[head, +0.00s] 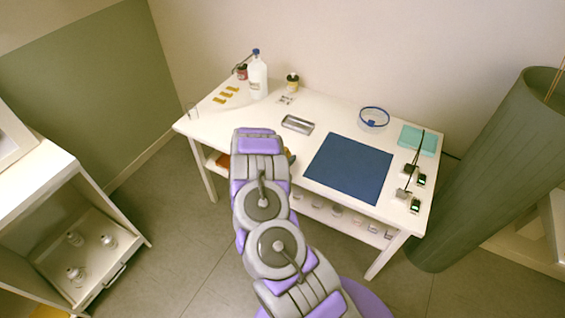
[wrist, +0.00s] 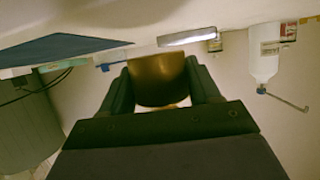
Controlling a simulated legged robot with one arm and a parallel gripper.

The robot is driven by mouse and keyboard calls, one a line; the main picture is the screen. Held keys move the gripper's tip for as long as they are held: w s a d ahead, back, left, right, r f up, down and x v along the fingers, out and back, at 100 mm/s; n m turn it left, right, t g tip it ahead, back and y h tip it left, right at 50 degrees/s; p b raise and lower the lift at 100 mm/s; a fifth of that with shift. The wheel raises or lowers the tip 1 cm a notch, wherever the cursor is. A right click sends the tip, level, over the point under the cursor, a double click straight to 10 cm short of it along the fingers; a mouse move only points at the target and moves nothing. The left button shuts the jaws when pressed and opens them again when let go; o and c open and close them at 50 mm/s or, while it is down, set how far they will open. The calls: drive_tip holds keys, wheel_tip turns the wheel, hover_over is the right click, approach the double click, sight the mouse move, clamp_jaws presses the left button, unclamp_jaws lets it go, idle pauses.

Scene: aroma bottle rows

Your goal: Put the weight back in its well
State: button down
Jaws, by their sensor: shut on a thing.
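My gripper (wrist: 159,68) is shut on a brass-coloured weight (wrist: 157,82), which fills the space between the two dark fingers in the wrist view. The weight looks like a short, smooth cylinder. In the head view my arm hides the gripper and the weight, near the table's front edge. I cannot make out the well for certain. A shallow metal tray (head: 297,124) lies on the white table behind my arm, and it also shows in the wrist view (wrist: 187,38), apart from the weight.
The white table (head: 335,122) holds a blue mat (head: 349,168), a glass bowl (head: 373,119), a white bottle (head: 257,75), yellow pieces (head: 226,95) and a teal pad (head: 418,140). Small dark devices (head: 415,206) stand at the right edge. A lower shelf holds several jars.

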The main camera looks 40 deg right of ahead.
drive_tip(key=shift+w, duration=0.5)
drive_tip(key=shift+w+f, duration=0.1)
drive_tip(key=shift+f, duration=0.15)
drive_tip(key=shift+f+b, duration=0.7)
drive_tip(key=shift+f, duration=0.85)
drive_tip(key=shift+c, duration=1.2)
unclamp_jaws()
